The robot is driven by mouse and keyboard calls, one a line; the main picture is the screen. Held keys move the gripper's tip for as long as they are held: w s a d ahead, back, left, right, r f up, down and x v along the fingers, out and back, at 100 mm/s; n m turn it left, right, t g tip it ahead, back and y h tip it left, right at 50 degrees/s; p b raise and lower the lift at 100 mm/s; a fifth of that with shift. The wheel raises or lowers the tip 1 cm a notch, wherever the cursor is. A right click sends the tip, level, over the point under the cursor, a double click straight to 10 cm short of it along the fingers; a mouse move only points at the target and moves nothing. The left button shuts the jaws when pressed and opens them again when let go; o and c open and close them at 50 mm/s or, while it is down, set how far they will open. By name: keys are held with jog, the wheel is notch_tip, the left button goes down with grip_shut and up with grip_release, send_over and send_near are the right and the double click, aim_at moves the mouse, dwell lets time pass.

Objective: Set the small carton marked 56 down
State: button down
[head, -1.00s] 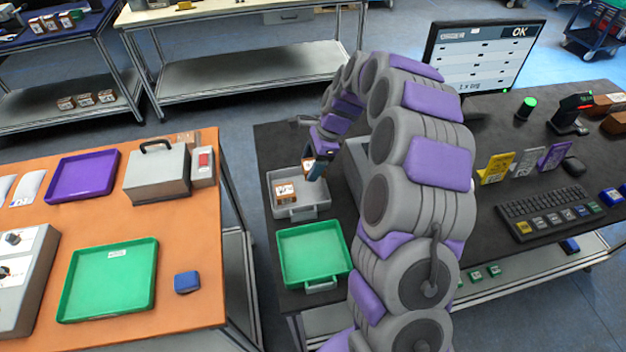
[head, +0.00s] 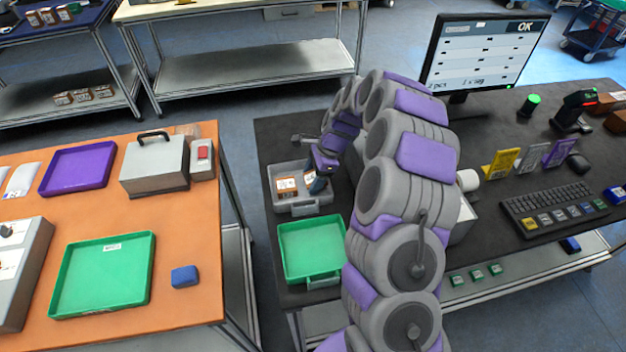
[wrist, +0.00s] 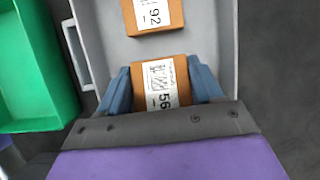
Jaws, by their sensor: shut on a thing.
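The small carton marked 56 (wrist: 160,82) is brown with a white label and sits between the two blue fingers of my gripper (wrist: 162,88) in the wrist view. My gripper is shut on it, over the grey tray (wrist: 205,20). In the head view my gripper (head: 318,180) is low in the right part of the grey tray (head: 305,209). Another brown carton, marked 92 (wrist: 153,14), lies in the tray just ahead of the held one. It also shows in the head view (head: 286,186). I cannot tell whether the held carton touches the tray floor.
An empty green tray (head: 311,250) stands beside the grey tray on the dark table. A monitor (head: 484,55), a scanner (head: 576,108) and a keyboard (head: 550,210) are on the right. An orange table (head: 190,235) with trays stands on the left.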

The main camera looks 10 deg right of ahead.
jog(key=shift+w+a+f, duration=0.1)
jog(key=shift+w+f, duration=0.05)
jog(key=shift+f, duration=0.3)
jog(key=shift+r, duration=0.1)
jog(key=c, duration=0.6)
grip_release()
jog(key=o, duration=0.4)
jog(key=shift+d, duration=0.35)
jog(key=shift+o, duration=0.2)
jog(key=shift+a+r, duration=0.1)
jog(key=shift+a, duration=0.05)
